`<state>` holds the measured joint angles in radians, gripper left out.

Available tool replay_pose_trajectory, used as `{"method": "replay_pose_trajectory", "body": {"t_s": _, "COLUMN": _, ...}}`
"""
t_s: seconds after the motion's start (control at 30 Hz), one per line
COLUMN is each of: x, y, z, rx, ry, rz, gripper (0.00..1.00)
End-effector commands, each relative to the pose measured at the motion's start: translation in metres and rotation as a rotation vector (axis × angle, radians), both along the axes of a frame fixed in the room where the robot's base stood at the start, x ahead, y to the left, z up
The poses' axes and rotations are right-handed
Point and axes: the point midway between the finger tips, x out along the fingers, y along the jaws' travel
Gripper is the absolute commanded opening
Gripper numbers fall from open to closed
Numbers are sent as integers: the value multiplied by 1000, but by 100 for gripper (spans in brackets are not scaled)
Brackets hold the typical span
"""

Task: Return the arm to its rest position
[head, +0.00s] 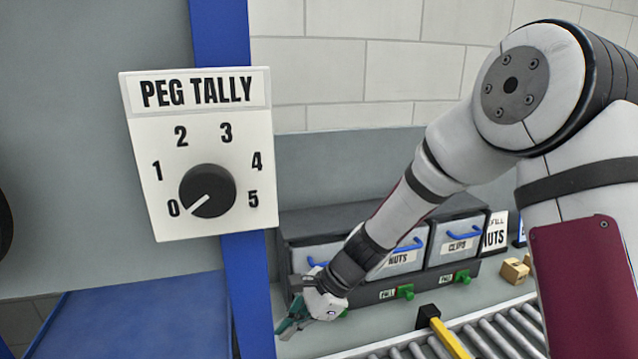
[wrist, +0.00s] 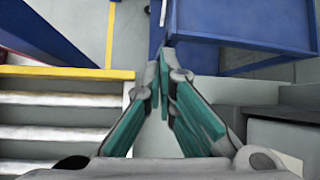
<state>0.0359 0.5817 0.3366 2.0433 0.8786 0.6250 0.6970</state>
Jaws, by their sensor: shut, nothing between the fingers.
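My gripper (head: 292,325) shows low in the head view, at the end of my arm, which reaches down and to the left from the right side. It is in front of the drawer unit's left end and right of the blue post. In the wrist view its two green-padded fingers (wrist: 163,85) come together at the tips. Nothing is between them. My arm is stretched out, and it hides part of the drawer unit.
A PEG TALLY dial (head: 207,191) points at 0 on the blue post (head: 247,290). A drawer unit (head: 400,290) has bins marked NUTS and CLIPS. A roller conveyor (head: 490,335) with a yellow bar (head: 450,338) runs at lower right. Small boxes (head: 515,271) stand beyond. A blue table (head: 140,315) is at left.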

Motion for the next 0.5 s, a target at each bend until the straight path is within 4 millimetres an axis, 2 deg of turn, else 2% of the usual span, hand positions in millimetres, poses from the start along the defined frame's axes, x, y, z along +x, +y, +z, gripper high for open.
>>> {"method": "replay_pose_trajectory", "body": {"t_s": 0.27, "x": -19, "y": -39, "z": 58, "rx": -100, "ry": -203, "rz": 194, "gripper": 0}}
{"method": "replay_pose_trajectory", "body": {"t_s": 0.5, "x": -57, "y": -93, "z": 120, "rx": -256, "ry": -426, "rz": 440, "gripper": 0}}
